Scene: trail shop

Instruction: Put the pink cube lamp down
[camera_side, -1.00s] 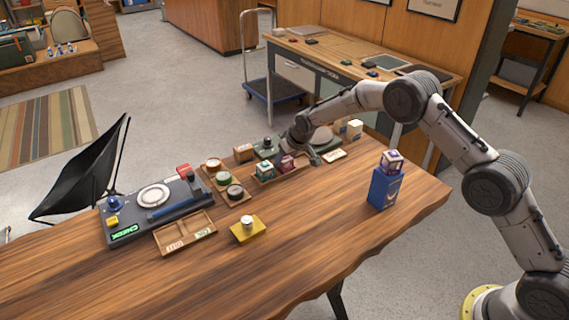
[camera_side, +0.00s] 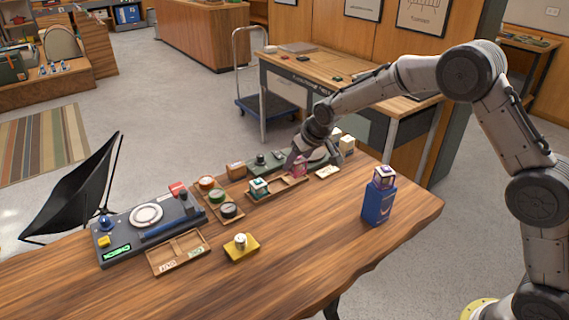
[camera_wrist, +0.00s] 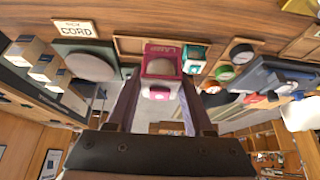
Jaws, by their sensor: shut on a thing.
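The pink cube lamp (camera_side: 299,167) is between the fingers of my gripper (camera_side: 299,160), which is shut on it. It appears held a little above the right part of a shallow wooden tray (camera_side: 281,187). A teal cube lamp (camera_side: 259,188) stands in the tray's left part. A purple-and-white cube lamp (camera_side: 384,177) sits on top of a blue box (camera_side: 378,205) to the right.
A CORD card (camera_side: 327,172) lies right of the tray. Small boxes (camera_side: 346,143) stand behind it. Round tins (camera_side: 217,195) and a grey CHECK device (camera_side: 150,226) are on the left. A yellow block (camera_side: 241,248) and an empty two-part tray (camera_side: 178,252) are in front. The table's front right is clear.

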